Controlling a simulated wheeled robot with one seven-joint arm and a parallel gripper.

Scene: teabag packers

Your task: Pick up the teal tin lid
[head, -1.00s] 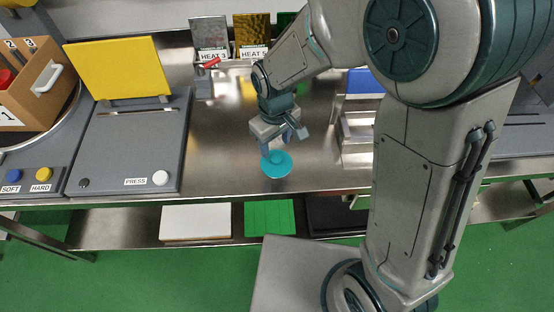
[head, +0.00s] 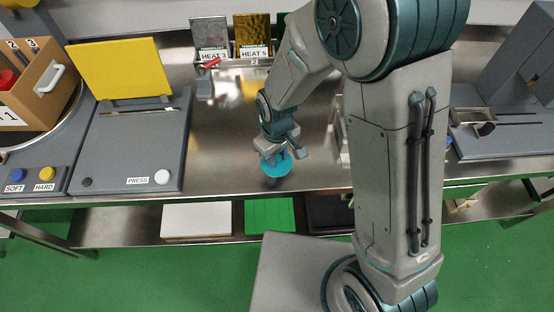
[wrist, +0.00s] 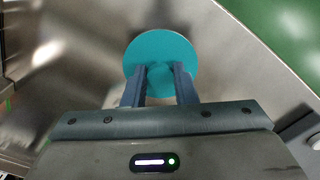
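The teal tin lid (head: 283,168) is a round disc with a small knob in its middle. In the head view it hangs slightly above the steel bench top, with a dark shadow below it. In the wrist view the lid (wrist: 162,48) sits at my fingertips. My gripper (wrist: 160,73) has one finger on each side of the knob and appears closed on it. In the head view my gripper (head: 272,157) is above the lid and hides part of it.
The bench top (head: 222,150) around the lid is clear. A grey press (head: 140,140) with a raised yellow plate (head: 118,68) stands left. My arm hides part of the right side.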

